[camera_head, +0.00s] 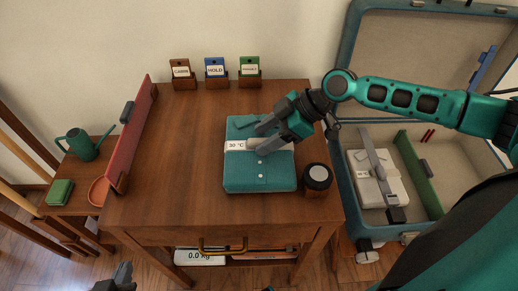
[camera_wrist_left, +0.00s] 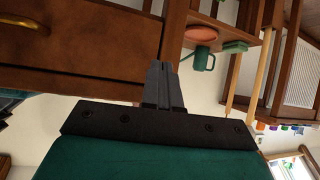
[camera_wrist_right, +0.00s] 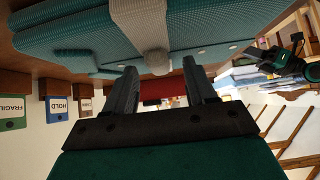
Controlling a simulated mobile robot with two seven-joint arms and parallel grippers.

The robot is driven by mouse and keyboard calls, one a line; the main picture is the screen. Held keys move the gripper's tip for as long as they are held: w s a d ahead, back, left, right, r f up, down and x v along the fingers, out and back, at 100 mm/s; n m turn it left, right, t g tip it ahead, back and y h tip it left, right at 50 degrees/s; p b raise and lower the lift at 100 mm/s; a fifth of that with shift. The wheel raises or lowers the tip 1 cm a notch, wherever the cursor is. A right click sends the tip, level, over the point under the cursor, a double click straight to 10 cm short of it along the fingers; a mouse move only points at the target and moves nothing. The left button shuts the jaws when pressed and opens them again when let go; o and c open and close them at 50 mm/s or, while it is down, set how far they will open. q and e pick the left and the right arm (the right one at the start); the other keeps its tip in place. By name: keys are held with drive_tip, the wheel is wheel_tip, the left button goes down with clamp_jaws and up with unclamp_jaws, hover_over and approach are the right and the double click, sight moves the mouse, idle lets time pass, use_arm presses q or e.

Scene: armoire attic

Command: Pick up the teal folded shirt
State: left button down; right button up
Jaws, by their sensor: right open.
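The teal folded shirt (camera_head: 260,178) lies flat on the wooden table, with a pale band and a "30 °C" label (camera_head: 236,145) across it. My right gripper (camera_head: 259,138) is open over the shirt's upper middle and hides part of the band. In the right wrist view the shirt (camera_wrist_right: 85,42) fills the upper part, with the band hanging between the open fingers (camera_wrist_right: 162,88). I cannot tell whether the fingers touch the cloth. My left gripper (camera_head: 120,276) is low in front of the table; its fingers (camera_wrist_left: 165,80) are together and empty.
An open suitcase (camera_head: 345,180) with a white folded item (camera_head: 372,190) stands right of the table. A dark round-topped object (camera_head: 318,177) sits close beside the shirt. A red board (camera_head: 133,135) stands at the table's left; three labelled holders (camera_head: 215,72) line the back.

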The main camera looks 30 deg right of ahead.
drive_tip(key=shift+c, duration=0.4)
clamp_jaws()
